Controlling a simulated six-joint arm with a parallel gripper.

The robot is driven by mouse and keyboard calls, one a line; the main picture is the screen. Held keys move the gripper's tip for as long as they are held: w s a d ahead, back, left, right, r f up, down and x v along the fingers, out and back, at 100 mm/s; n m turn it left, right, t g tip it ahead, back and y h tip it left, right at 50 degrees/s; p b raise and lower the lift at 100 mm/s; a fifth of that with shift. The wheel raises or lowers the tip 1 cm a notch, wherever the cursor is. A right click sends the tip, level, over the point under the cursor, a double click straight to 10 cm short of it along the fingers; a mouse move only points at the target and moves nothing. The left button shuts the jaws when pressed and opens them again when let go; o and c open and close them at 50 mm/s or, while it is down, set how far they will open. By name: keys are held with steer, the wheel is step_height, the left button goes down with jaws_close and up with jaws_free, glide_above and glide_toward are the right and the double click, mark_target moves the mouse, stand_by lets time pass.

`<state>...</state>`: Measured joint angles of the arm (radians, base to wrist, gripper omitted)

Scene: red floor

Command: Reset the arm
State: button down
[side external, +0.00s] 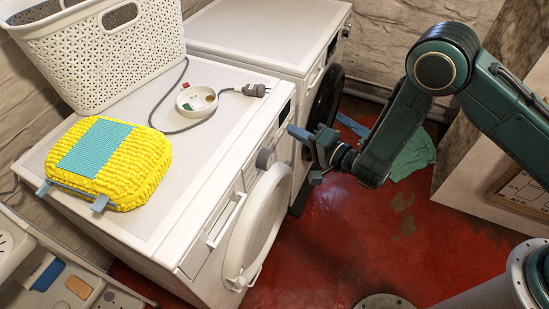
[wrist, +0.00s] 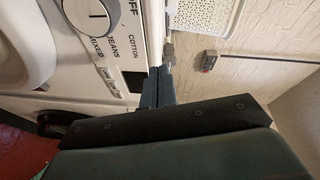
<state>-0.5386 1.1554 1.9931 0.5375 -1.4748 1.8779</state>
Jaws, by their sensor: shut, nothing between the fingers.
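My gripper (side external: 301,133) is in front of the two white machines in the side view, close to the front edge of the nearer washing machine (side external: 185,165). Its blue-grey fingers point left toward that machine's control panel. In the wrist view the fingers of my gripper (wrist: 159,75) are together with nothing between them. They show beside the panel with its large round dial (wrist: 87,15). I cannot tell from these views how wide the gap to the machine is.
A yellow sponge-like pad (side external: 127,180), a small white dish (side external: 196,100), a grey cable with plug (side external: 258,90) and a white basket (side external: 120,60) are on the machines. The washing machine's round door (side external: 262,225) stands open. A green cloth (side external: 413,155) lies on the red floor.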

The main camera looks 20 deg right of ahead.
steer(key=w+d+r+h, duration=0.4)
steer(key=d+r+h, duration=0.2)
steer(key=d+r, duration=0.55)
steer(key=s+d+r+n+g+h, duration=0.1)
steer(key=s+d+r, duration=0.2)
steer(key=d+r, duration=0.15)
steer(key=s+d+r+g+h, duration=0.1)
steer(key=s+d+r+g, duration=0.15)
steer(key=r, duration=0.35)
steer(key=s+d+r+n+g, duration=0.1)
steer(key=s+d+r+n, duration=0.15)
steer(key=s, duration=0.45)
steer(key=s+d+r+n+g, duration=0.1)
steer(key=s+d+r+g, duration=0.1)
steer(key=s+d+r, duration=0.35)
steer(key=s+f+n+g, duration=0.1)
steer(key=s+n+g, duration=0.2)
steer(key=s, duration=1.6)
steer(key=shift+s+a+f+n, duration=0.25)
steer(key=shift+s+n, duration=0.05)
steer(key=shift+n, duration=0.85)
